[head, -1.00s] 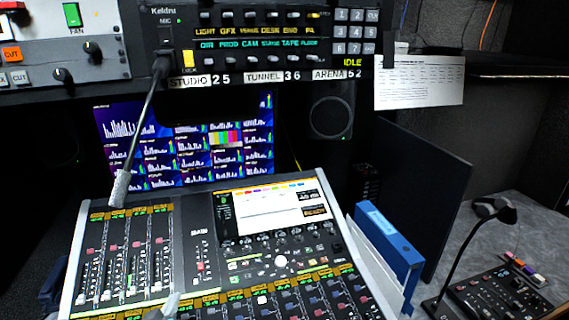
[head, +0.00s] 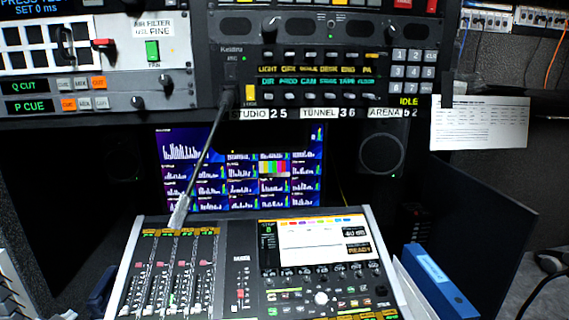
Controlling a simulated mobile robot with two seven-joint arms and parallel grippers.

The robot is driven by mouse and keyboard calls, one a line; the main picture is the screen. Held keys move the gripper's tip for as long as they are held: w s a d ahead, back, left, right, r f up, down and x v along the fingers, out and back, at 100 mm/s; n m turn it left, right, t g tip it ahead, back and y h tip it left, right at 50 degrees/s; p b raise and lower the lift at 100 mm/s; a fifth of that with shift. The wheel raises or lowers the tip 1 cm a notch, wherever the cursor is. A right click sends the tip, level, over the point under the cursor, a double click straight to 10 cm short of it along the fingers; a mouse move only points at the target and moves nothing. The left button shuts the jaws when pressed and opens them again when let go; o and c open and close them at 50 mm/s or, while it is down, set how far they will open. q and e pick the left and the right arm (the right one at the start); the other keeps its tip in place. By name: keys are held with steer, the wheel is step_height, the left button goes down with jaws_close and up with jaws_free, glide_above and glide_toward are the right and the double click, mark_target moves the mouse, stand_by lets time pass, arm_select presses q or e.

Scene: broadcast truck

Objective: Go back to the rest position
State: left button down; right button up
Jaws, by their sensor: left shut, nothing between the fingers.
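Only a small pale tip of my left gripper (head: 69,315) shows in the head view, at the bottom edge left of the mixing desk. It is shut and empty, and appears apart from the desk. The rest of it is cut off by the frame. My right gripper is not in view. The mixing desk (head: 240,255), with its faders and lit screen, stands at the bottom middle.
A gooseneck microphone (head: 205,160) hangs from the intercom panel (head: 318,75) in front of the monitor wall (head: 178,148). A blue binder (head: 440,285) stands right of the desk, beside a dark upright panel (head: 490,225). A paper sheet (head: 480,122) hangs at right.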

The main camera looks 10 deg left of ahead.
arm_select(q)
steer(key=s+a+f+m+g+y, duration=0.1)
steer(key=s+a+f+g, duration=0.3)
steer(key=s, duration=0.6)
steer(key=s+a+f+m+g+y, duration=0.15)
steer(key=s+a+f, duration=0.35)
steer(key=s, duration=0.5)
steer(key=s+a+f+m+g, duration=0.1)
steer(key=s+a+f+g, duration=0.15)
steer(key=s+a, duration=0.55)
steer(key=s+d+f+n+g+h, duration=0.15)
steer(key=s+d+f, duration=0.25)
steer(key=d+f, duration=0.65)
steer(key=s+d+f+h, duration=0.25)
steer(key=d+f, duration=0.45)
steer(key=d, duration=0.7)
steer(key=s+d+f+n+h, duration=0.1)
steer(key=d+f+h, duration=0.25)
steer(key=d, duration=1.35)
steer(key=s+d+f+n+h, duration=0.15)
steer(key=d+f, duration=0.25)
steer(key=d, duration=1.2)
step_height(320, 180, down, 12)
steer(key=b, duration=1.2)
steer(key=shift+s+a, duration=0.2)
steer(key=shift+a, duration=0.1)
